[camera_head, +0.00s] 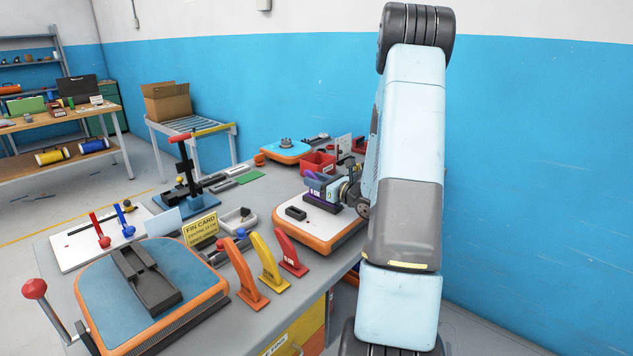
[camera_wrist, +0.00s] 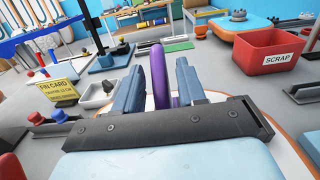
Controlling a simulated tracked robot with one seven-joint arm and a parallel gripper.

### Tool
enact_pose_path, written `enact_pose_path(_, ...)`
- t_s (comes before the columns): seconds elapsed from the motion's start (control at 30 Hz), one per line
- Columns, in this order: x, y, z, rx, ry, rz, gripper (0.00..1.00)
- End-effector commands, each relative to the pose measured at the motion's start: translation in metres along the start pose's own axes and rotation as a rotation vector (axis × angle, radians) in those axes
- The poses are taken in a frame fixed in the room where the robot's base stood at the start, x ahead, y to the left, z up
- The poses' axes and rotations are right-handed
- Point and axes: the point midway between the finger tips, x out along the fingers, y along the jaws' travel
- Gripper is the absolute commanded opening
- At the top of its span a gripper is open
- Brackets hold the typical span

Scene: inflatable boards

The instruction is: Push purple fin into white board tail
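The white board (camera_head: 312,234) with an orange rim lies on the bench in front of my arm, with a small black box (camera_head: 296,213) on its near left part. My gripper (camera_head: 328,190) is low over the board's far part. The purple fin (camera_wrist: 161,75) stands upright between my two fingers in the wrist view, and my gripper appears shut on it. In the head view only a little of the purple fin (camera_head: 316,176) shows. The fin's lower edge and the board's slot are hidden by my gripper, so I cannot tell whether they touch.
A red scrap bin (camera_wrist: 271,52) stands just beyond the board. Orange, yellow (camera_head: 265,262) and red fins stand near the bench's front edge. A yellow fin card (camera_head: 201,229), a white tray (camera_head: 238,220) and a blue-topped board (camera_head: 100,300) are to the left.

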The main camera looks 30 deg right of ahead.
Motion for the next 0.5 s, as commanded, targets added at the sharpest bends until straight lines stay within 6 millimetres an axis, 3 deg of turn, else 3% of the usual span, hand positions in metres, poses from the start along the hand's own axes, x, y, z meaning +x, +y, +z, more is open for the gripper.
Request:
enact_pose_path(0.1,0.0,0.0,0.0,0.0,0.0,0.0,0.51)
enact_pose_path(0.37,-0.001,0.0,0.0,0.0,0.001,0.0,0.51)
enact_pose_path(0.5,-0.011,-0.001,0.0,-0.001,0.001,-0.002,0.51)
